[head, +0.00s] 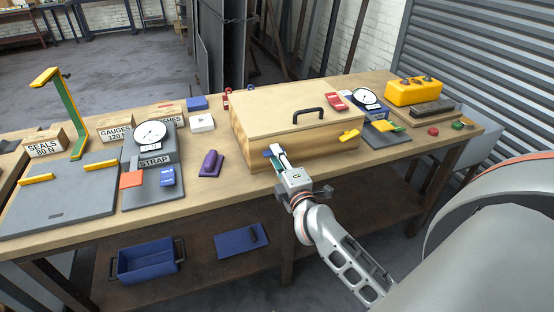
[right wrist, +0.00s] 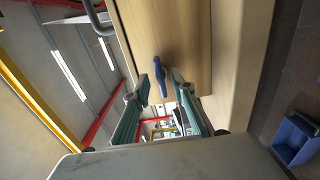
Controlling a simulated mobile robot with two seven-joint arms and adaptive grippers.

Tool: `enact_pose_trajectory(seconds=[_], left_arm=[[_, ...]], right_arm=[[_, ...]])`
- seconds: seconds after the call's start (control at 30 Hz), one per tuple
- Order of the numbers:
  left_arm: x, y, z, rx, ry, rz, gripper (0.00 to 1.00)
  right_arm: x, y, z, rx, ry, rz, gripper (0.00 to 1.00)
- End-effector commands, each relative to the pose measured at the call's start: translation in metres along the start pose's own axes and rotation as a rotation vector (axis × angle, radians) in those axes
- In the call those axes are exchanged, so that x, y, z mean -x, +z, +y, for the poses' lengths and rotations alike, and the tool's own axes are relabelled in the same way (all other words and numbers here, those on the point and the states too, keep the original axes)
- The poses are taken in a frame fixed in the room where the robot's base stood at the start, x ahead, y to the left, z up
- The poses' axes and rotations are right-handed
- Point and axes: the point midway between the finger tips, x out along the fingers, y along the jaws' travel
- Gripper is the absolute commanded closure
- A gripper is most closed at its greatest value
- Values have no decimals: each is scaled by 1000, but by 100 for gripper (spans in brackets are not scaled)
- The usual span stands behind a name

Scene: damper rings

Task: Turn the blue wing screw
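The wooden box (head: 300,140) stands on the workbench with its lid down and a dark handle (head: 308,113) on top. The blue wing screw (head: 267,153) is on its front face, at the left. In the right wrist view the blue wing screw (right wrist: 160,74) shows as a blue wing against the wood. My right gripper (head: 277,151) is at the box front beside it. In the right wrist view my right gripper's fingers (right wrist: 160,84) are apart, one on each side of the wing; I cannot tell whether they touch it. My left gripper is out of view.
A yellow wing screw (head: 349,136) sits on the box front at the right. A purple object (head: 211,163) and a dial scale (head: 150,134) stand left of the box. A second dial (head: 366,97) stands to the right. A blue bin (head: 146,263) is on the lower shelf.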

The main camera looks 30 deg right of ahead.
Motion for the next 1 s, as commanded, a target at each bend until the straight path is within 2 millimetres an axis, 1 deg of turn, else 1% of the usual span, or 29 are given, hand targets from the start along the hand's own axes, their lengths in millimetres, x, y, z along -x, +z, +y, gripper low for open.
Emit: enact_pose_trajectory(seconds=[0.27,0.7,1.0], left_arm=[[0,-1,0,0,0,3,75],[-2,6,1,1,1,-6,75],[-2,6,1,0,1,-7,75]], right_arm=[[4,0,-1,3,-1,0,75],[19,0,-2,3,-2,0,75],[20,0,-1,3,-1,0,75]])
